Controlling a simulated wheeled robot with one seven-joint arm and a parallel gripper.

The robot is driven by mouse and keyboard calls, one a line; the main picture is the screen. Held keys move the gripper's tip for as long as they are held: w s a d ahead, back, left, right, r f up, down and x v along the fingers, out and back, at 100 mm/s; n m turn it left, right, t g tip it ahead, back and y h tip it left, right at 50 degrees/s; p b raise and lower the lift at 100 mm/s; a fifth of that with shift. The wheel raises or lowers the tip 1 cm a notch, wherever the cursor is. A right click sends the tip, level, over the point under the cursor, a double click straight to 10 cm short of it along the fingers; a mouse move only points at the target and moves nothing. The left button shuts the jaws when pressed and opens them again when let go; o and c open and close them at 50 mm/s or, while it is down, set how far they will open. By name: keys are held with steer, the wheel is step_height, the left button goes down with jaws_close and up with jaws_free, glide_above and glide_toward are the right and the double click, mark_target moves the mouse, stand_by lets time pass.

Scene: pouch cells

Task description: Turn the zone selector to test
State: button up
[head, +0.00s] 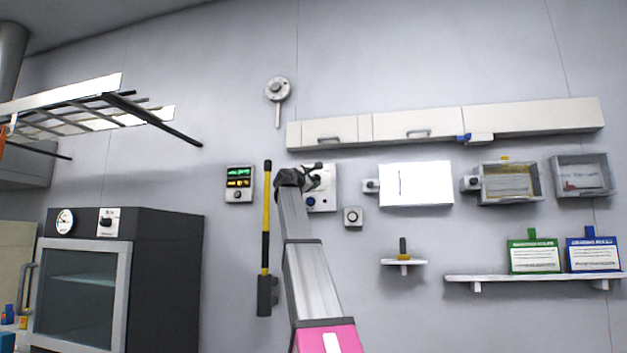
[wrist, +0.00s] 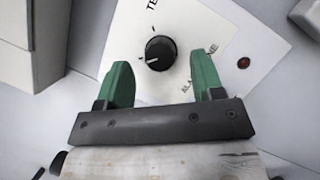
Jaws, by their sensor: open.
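The zone selector is a round black knob (wrist: 160,53) with a white pointer mark, on a white panel (wrist: 225,25) in the wrist view. The mark points left and slightly down in that view. Printed lettering starting "TE" is above the knob; other lettering at lower right is partly covered by a finger. My gripper (wrist: 161,66) is open, its green fingers on either side of the knob. I see no clear contact with it. In the head view the panel (head: 326,187) is on the wall, partly hidden behind my arm and wrist.
A red indicator (wrist: 243,63) is on the panel right of the knob. In the head view, a display box (head: 239,184) and a yellow-black bar (head: 266,220) are left of my arm. A small box (head: 353,217) is close on the right. A cabinet (head: 420,124) hangs above.

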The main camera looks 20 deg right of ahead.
steer(key=shift+x, duration=1)
steer(key=c, duration=0.9)
